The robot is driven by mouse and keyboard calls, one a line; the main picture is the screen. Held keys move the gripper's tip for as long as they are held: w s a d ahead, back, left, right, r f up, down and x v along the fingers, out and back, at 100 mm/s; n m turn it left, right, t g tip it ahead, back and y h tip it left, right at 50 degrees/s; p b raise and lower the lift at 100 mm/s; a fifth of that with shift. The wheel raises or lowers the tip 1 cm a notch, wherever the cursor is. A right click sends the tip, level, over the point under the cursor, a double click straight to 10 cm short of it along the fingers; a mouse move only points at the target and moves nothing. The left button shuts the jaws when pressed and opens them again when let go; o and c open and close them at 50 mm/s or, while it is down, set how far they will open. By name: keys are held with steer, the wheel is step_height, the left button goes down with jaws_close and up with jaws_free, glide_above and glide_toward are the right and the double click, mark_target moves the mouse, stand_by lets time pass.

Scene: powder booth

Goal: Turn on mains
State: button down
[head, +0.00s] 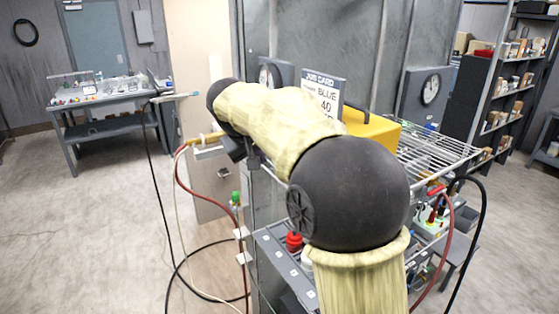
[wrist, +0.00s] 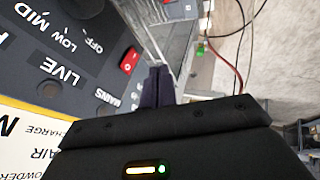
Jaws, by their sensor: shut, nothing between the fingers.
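In the wrist view a dark grey control panel (wrist: 85,80) fills the left side. A red rocker switch (wrist: 130,60) sits near its right edge, close to the printed word MAINS (wrist: 130,99). My gripper (wrist: 160,70) is shut and empty, its dark fingertips just right of the red switch. I cannot tell whether they touch it. A round lamp (wrist: 49,91) beside the word LIVE looks dark. A black knob (wrist: 85,7) is cut off at the top, near OFF, LOW and MID. In the head view my arm hides the panel and switch.
A yellow box (head: 376,132) stands on a wire shelf (head: 435,152) behind my arm. A job card (head: 323,92) reads BLUE 40. Hoses and cables (head: 178,200) hang left of the arm. A workbench (head: 105,128) stands back left, with open floor before it.

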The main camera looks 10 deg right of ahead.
steer(key=w+d+f+p, duration=0.3)
steer(key=d+f, duration=0.1)
steer(key=d, duration=0.1)
steer(key=shift+w+d+f, duration=0.2)
steer(key=shift+w+f, duration=0.05)
steer(key=shift+r+p, duration=0.5)
steer(key=shift+r, duration=0.35)
stand_by(0.3)
steer(key=shift+a+f, duration=0.1)
